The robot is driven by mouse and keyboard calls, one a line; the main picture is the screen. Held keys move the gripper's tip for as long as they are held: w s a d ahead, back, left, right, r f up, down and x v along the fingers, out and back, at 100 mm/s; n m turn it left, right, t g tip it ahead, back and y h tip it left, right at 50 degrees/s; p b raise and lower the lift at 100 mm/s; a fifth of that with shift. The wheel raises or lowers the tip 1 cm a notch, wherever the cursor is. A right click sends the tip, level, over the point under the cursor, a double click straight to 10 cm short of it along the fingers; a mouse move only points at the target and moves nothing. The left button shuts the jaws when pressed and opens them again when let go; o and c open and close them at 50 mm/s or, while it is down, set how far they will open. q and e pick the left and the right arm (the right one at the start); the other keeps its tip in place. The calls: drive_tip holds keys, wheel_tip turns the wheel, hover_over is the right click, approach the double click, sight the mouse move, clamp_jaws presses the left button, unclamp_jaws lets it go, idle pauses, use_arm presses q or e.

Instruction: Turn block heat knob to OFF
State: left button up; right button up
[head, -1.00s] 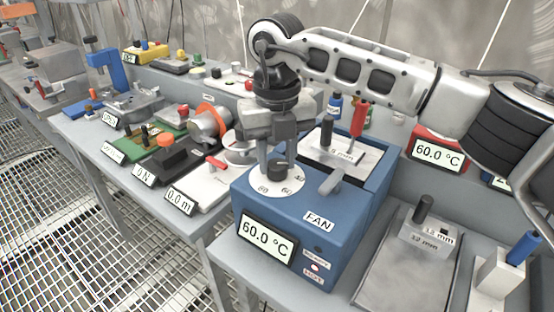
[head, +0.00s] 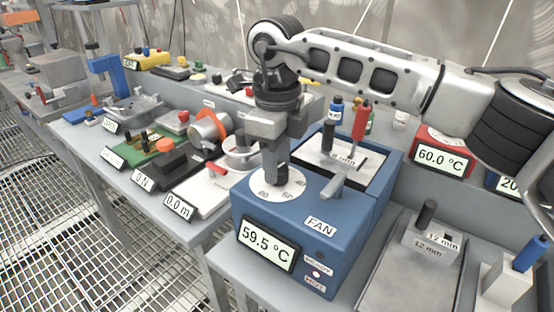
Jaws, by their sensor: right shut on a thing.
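The blue dry-block heater (head: 318,262) stands on the bench at the middle. A white round dial (head: 290,187) with temperature marks lies on its top at the left. My right gripper (head: 273,183) points down at the dial's centre and is shut on the black block heat knob, which its fingers mostly hide. The heater's front display (head: 267,246) reads 59.5 °C. A grey fan lever (head: 334,185) sits to the right of the dial, above the FAN label. My left gripper is not in view.
A red-handled probe (head: 361,122) and a dark one (head: 328,135) stand in the block behind the dial. A red display box (head: 443,155) reads 60.0 °C. A metal block (head: 430,240) stands at right. Other instruments crowd the left bench.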

drive_tip(key=shift+r+n, duration=0.1)
drive_tip(key=shift+n, duration=0.4)
drive_tip(key=o, duration=1)
drive_tip(key=shift+c, duration=0.2)
wheel_tip(320, 180, up, 16)
drive_tip(key=shift+p, duration=0.3)
